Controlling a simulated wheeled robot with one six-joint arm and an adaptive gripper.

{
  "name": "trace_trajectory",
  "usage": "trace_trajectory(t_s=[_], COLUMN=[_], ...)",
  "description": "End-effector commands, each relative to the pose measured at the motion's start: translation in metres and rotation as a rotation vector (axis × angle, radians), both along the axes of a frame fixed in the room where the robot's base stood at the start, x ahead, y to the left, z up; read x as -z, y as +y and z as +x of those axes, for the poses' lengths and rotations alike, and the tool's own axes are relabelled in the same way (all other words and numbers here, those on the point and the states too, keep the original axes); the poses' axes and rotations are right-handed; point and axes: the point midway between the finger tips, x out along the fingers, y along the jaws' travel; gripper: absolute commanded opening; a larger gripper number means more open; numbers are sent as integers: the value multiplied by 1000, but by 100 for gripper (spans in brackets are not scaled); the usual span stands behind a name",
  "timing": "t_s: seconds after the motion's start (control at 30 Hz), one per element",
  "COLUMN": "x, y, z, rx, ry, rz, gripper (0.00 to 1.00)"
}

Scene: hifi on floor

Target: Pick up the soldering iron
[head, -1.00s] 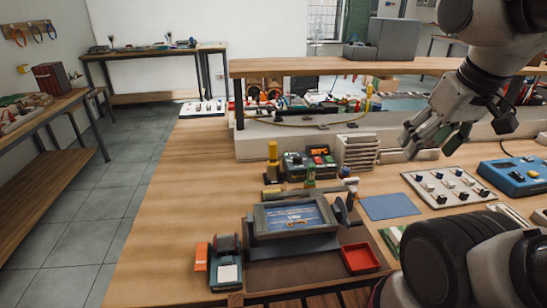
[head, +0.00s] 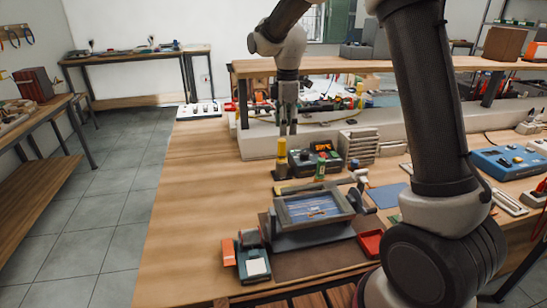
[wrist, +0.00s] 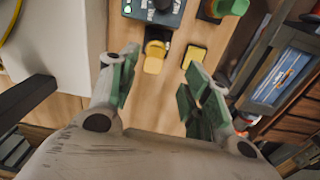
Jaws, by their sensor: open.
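What looks like the soldering iron, an upright yellow handle (head: 282,152) on a small dark base, stands on the bench left of a dark station box (head: 323,157). In the wrist view the yellow handle (wrist: 153,64) shows beyond the fingertips, roughly between them, with a flat yellow pad beside it. My gripper (head: 288,130) points down above and just behind the handle, as seen from the head. In the wrist view my gripper (wrist: 158,76) has its green-padded fingers spread, with nothing between them. The iron's tip is hidden.
A framed blue panel on a stand (head: 314,207) is at the front, with a red tray (head: 370,243) to its right. A green-topped item (head: 320,170) stands close to the iron. A raised shelf (head: 400,65) runs behind. The bench's left part is clear.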

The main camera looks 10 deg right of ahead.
Motion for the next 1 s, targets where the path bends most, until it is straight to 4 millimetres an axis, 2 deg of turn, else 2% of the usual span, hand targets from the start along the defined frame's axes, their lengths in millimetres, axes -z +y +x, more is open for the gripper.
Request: trace_trajectory(t_s=[0.13,0.37,0.63,0.77,0.97,1.0], x=[19,46,86,93,94,94], y=[9,8,5,5,5,5], z=[11,10,9,10,10,10], rx=[-66,-71,-70,-70,-69,-69], ry=[16,18,19,16,15,15], rz=[-5,-6,-6,-5,-5,-5], gripper=[48,48,48,48,48,41])
